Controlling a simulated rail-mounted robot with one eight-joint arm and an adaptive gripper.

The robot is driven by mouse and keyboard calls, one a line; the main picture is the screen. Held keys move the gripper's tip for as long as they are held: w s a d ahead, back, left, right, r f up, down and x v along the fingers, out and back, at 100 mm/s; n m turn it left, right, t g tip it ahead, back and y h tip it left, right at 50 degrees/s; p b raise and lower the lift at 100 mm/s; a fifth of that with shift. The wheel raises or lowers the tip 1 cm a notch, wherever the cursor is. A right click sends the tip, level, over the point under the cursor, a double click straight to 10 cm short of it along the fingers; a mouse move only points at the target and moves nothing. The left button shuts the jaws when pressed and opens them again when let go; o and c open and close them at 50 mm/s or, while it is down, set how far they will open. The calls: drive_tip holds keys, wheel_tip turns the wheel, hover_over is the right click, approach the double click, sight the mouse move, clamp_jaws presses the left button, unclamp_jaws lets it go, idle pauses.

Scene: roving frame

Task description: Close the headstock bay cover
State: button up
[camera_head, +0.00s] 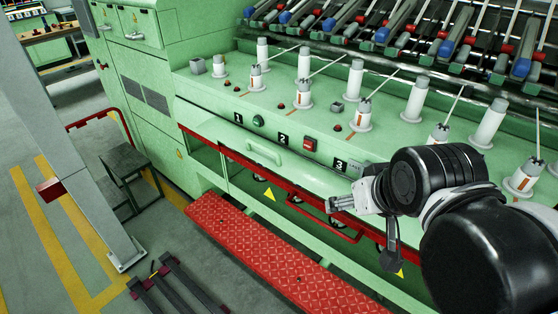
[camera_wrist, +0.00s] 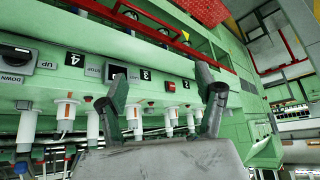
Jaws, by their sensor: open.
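The green machine's headstock end (camera_head: 135,75) stands at the left in the head view. I cannot tell for sure which panel is the bay cover. A green front panel with a pale green bar handle (camera_head: 264,152) lies below the numbered controls. Below it runs a red edge (camera_head: 270,178), with dark openings under it. My gripper (camera_head: 340,203) is in front of this edge, right of the handle and apart from it. In the wrist view, my gripper (camera_wrist: 162,92) has its two fingers spread wide, with nothing between them.
White spindles (camera_head: 303,62) with bobbins stand on the machine's ledge. A red tread-plate step (camera_head: 265,255) runs along its foot. A grey post (camera_head: 75,150) and a dark stool (camera_head: 130,170) stand left. The floor between post and step is partly clear.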

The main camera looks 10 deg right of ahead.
drive_tip(key=w+a+r, duration=0.1)
drive_tip(key=w+r, duration=0.1)
drive_tip(key=w, duration=0.1)
drive_tip(key=w+a+r+m+g+p, duration=0.1)
drive_tip(key=w+r, duration=0.1)
drive_tip(key=w, duration=0.1)
drive_tip(key=w+a+r+m, duration=0.1)
drive_tip(key=w+r, duration=0.1)
drive_tip(key=w, duration=0.2)
drive_tip(key=shift+w+a+r+g, duration=0.1)
drive_tip(key=shift+a+r+g, duration=0.1)
drive_tip(key=shift+g, duration=0.1)
clamp_jaws()
drive_tip(key=m+g+h+p, duration=0.1)
drive_tip(key=m+g+p, duration=0.3)
drive_tip(key=m, duration=0.3)
hover_over(248, 156)
drive_tip(key=s, duration=0.2)
wheel_tip(248, 156, down, 6)
drive_tip(key=shift+g, duration=0.3)
drive_tip(key=f, duration=0.5)
drive_tip(key=w+f+p, duration=0.1)
drive_tip(key=f, duration=0.3)
drive_tip(key=w+f, duration=0.1)
drive_tip(key=f, duration=0.4)
drive_tip(key=shift+a+f, duration=0.15)
drive_tip(key=shift+f, duration=0.2)
